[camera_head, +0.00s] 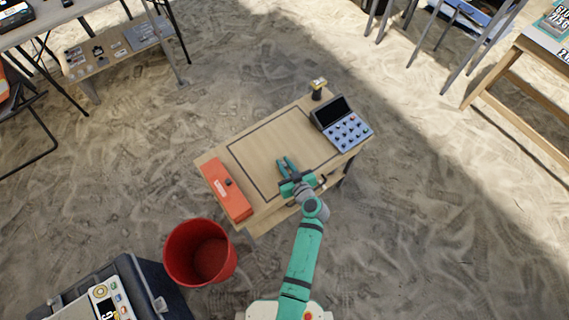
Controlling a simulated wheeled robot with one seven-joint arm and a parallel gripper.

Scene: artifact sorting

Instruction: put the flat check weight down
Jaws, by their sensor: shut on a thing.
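My gripper (297,184) is over the front part of the small wooden table (262,150), near its front edge. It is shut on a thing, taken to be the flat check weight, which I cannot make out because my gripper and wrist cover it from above. A blue-green two-pronged shape (287,164), like plier handles, shows just beyond my gripper. I cannot tell whether it touches the gripper. A dark line marks a large rectangle on the tabletop.
An orange-red box (227,190) lies at the table's left end. A device with a dark screen and knobs (343,124) and a small yellow-and-black object (318,88) stand at the right. A red bucket (200,252) is on the sand. The tabletop's middle is clear.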

